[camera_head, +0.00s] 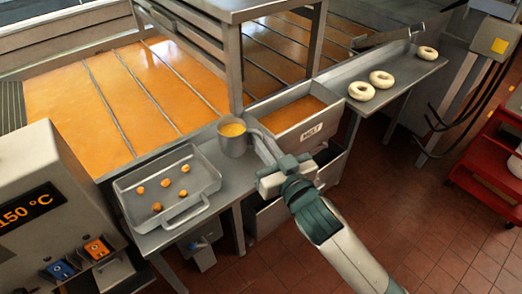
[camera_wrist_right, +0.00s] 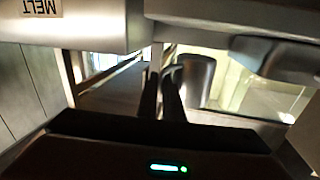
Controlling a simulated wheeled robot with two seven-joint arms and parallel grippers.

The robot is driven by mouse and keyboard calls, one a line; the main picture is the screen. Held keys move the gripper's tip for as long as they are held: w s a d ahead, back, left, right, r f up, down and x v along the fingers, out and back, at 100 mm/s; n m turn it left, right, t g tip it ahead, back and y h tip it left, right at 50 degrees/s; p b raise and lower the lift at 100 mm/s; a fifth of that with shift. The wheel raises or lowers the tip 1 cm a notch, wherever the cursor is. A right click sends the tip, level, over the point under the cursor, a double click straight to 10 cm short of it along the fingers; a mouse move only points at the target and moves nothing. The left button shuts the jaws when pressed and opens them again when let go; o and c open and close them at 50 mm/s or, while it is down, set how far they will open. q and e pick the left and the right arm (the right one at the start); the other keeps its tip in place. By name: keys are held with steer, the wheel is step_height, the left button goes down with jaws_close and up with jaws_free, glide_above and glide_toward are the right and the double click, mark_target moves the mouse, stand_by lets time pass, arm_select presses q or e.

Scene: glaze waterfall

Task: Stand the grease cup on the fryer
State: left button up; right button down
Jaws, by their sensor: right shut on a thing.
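The grease cup (camera_head: 232,146) is a grey metal cup with orange liquid in it. It is upright at the fryer's front ledge (camera_head: 205,150), between a scrap tray and the MELT container; I cannot tell whether it touches the ledge. My right gripper (camera_head: 262,146) reaches in from the lower right and is shut on the cup's handle side. In the right wrist view the cup (camera_wrist_right: 196,80) is right of the two dark fingers (camera_wrist_right: 163,95), its handle between them. The fryer (camera_head: 75,100) is a wide vat of orange oil. My left gripper is not in view.
A metal tray (camera_head: 130,206) with several brown bits lies left of the cup. The MELT container (camera_head: 312,132) stands close on the right. Pale rings (camera_head: 381,79) lie on the right shelf. A metal post (camera_head: 233,70) rises behind the cup. A control box (camera_head: 45,190) stands left.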

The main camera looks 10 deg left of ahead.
mark_target(261, 163)
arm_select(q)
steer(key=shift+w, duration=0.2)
arm_select(e)
steer(key=shift+f, duration=0.3)
step_height(261, 163, down, 2)
steer(key=shift+f+p, duration=0.1)
steer(key=shift+p, duration=0.2)
steer(key=shift+f, duration=0.55)
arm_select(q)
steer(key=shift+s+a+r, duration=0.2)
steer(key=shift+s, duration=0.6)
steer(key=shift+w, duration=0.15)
arm_select(e)
steer(key=shift+f, duration=0.25)
steer(key=c, duration=1.9)
jaws_free()
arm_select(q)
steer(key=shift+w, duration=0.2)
arm_select(e)
steer(key=shift+r, duration=0.1)
